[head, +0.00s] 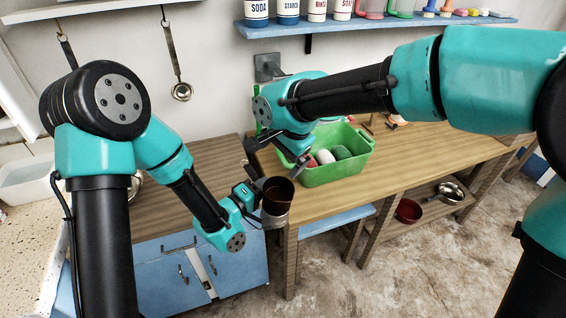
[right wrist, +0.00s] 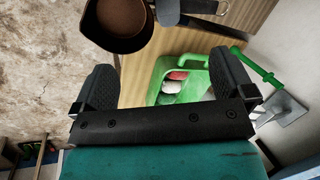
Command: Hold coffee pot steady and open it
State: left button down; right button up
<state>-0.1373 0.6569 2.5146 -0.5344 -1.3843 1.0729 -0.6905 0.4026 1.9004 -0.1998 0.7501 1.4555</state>
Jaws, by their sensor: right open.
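The coffee pot (head: 275,208) is a grey metal vessel with a dark rim at the near edge of the wooden counter. Its round brown top looks hollow, and I make out no separate lid. It also shows at the top of the right wrist view (right wrist: 118,22). My left gripper (head: 250,200) is at the pot's left side; whether its jaws are closed on the pot is unclear. My right gripper (head: 280,163) is just behind and above the pot, apart from it. In the right wrist view its fingers (right wrist: 163,66) are spread with nothing between them.
A green bin (head: 340,172) with several items stands on the wooden counter (head: 425,168), close behind my right gripper. Blue cabinets (head: 170,270) are at front left. A blue shelf (head: 400,24) holds canisters above. The counter's right part is mostly clear.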

aim_at(279, 197)
jog(key=shift+s+d+r+m+g+h, duration=0.2)
jog(key=shift+s+m+h, duration=0.4)
jog(key=shift+s, duration=0.35)
jog(key=shift+s+d+r+m+g+h, duration=0.15)
jog(key=shift+s+m+h, duration=0.25)
jog(key=shift+s+h, duration=0.45)
jog(key=shift+s+f, duration=0.1)
jog(key=shift+f, duration=0.05)
jog(key=f, duration=0.7)
jog(key=w+a+f, duration=0.1)
jog(key=f, duration=0.3)
jog(key=shift+w+f, duration=0.1)
jog(key=shift+f, duration=0.2)
jog(key=shift+c, duration=0.5)
jog(key=c, duration=0.7)
jog(key=o, duration=0.8)
